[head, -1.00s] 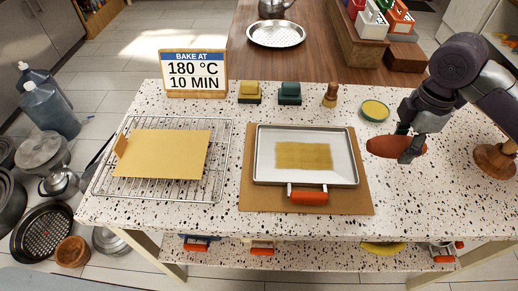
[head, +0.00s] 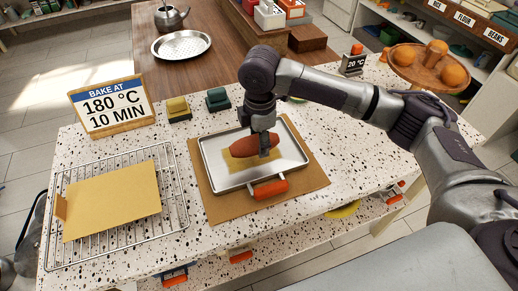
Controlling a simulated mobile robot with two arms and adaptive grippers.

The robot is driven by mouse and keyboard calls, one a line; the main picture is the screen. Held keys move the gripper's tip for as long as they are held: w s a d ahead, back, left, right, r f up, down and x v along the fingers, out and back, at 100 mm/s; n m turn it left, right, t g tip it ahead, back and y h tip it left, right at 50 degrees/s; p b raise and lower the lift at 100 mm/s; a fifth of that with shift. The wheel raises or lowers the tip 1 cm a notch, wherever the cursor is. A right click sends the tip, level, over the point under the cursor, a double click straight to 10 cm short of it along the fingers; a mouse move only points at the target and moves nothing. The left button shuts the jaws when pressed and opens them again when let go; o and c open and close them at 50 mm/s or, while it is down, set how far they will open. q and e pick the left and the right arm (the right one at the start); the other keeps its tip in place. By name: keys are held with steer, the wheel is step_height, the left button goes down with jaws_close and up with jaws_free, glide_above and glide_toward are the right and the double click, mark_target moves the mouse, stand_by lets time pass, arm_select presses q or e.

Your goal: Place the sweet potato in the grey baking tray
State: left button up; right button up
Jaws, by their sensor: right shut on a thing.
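The sweet potato (head: 246,146) is reddish-brown and long. My right gripper (head: 265,150) is shut on it near its right end. The sweet potato shows over the inside of the grey baking tray (head: 223,182), above a yellowish rectangle on the tray's floor. I cannot tell whether it touches the tray's floor. The tray has an orange-red handle (head: 270,189) at its front and lies on a brown board (head: 307,180). My left gripper is not in view.
A wire rack (head: 178,206) with a yellow sheet (head: 115,200) lies to the left. A bake sign (head: 112,106), a yellow sponge (head: 178,109) and a green block (head: 217,99) stand behind. A wooden stand with oranges (head: 430,68) is at the right.

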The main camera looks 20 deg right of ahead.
mark_target(260, 160)
steer(key=shift+f, duration=2.05)
steer(key=shift+p, duration=0.3)
steer(key=o, duration=1.3)
steer(key=shift+f, duration=0.1)
step_height(260, 160, up, 12)
steer(key=shift+r+b, duration=0.15)
steer(key=shift+b, duration=0.5)
